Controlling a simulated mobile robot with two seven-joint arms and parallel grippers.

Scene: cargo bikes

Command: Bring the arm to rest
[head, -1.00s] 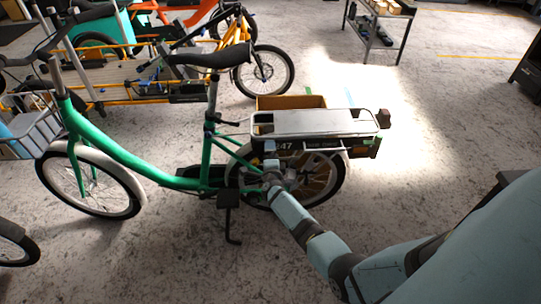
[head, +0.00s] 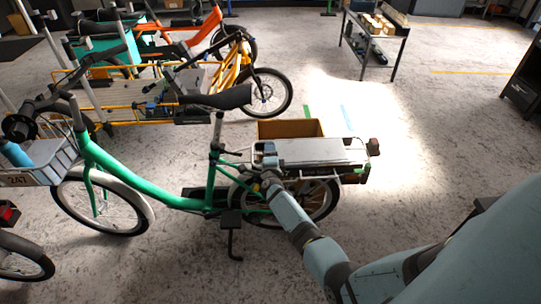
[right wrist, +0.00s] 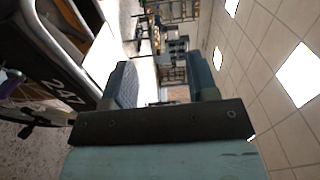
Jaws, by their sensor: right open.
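My right arm reaches in from the lower right of the head view. Its gripper (head: 267,178) is at the near side of the green cargo bike (head: 150,192), beside the front end of the rear rack (head: 318,151). In the right wrist view the two fingers of the right gripper (right wrist: 158,75) stand apart with nothing between them. A dark panel marked 247 (right wrist: 65,92) is close to the left of the fingers. Whether the gripper touches the bike cannot be told. My left gripper is not in view.
A cardboard box (head: 290,129) stands on the floor behind the rack. Yellow and orange bikes (head: 185,85) stand at the back left. A shelf trolley (head: 374,43) is at the back. The floor (head: 440,130) on the right is mostly clear.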

